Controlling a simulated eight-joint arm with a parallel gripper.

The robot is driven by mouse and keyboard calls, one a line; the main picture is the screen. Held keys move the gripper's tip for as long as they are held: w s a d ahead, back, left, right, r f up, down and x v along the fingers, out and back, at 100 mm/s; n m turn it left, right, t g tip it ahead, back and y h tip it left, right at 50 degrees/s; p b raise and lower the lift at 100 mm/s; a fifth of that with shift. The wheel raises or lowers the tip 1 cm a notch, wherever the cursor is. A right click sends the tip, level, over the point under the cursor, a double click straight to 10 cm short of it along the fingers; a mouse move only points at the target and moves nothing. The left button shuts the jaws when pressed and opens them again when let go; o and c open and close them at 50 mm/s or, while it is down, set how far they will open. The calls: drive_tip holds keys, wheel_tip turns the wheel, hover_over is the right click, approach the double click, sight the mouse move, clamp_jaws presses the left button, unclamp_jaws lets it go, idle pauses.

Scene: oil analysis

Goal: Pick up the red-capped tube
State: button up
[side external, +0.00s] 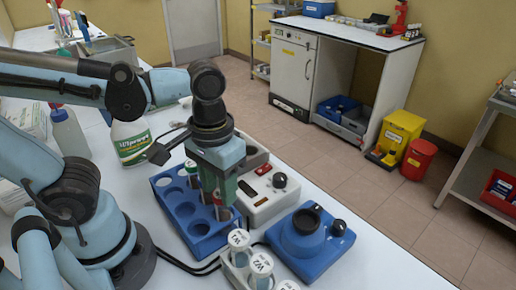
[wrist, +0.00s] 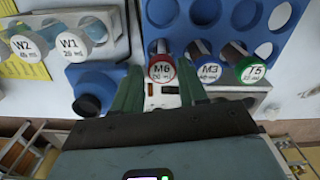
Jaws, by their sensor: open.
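The red-capped tube (wrist: 161,70), labelled M6, stands in the blue rack (wrist: 168,15) in the wrist view. My gripper (wrist: 159,76) is open, with one green finger on each side of the red cap. I cannot tell whether either finger touches it. A blue-capped tube (wrist: 208,70) marked M3 and a green-capped tube (wrist: 252,71) marked T5 stand to its right in the same rack. In the side external view my gripper (side external: 218,198) points down over the blue rack (side external: 203,246), and its fingers hide most of the tubes.
White-capped tubes W1 (wrist: 69,43) and W2 (wrist: 27,46) stand in a white holder beside the rack. A blue round device (side external: 310,243) and a white instrument (side external: 265,207) with a black knob are close by. A labelled bottle (side external: 131,143) stands behind the rack.

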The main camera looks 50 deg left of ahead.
drive_tip(key=shift+w+a+f, duration=0.1)
drive_tip(key=shift+f, duration=1.15)
drive_tip(key=shift+w+f, duration=0.1)
drive_tip(key=shift+f, duration=1.1)
drive_tip(key=shift+c, duration=0.4)
drive_tip(key=c, duration=0.6)
drive_tip(key=shift+r, duration=0.1)
drive_tip(key=shift+r, duration=4.9)
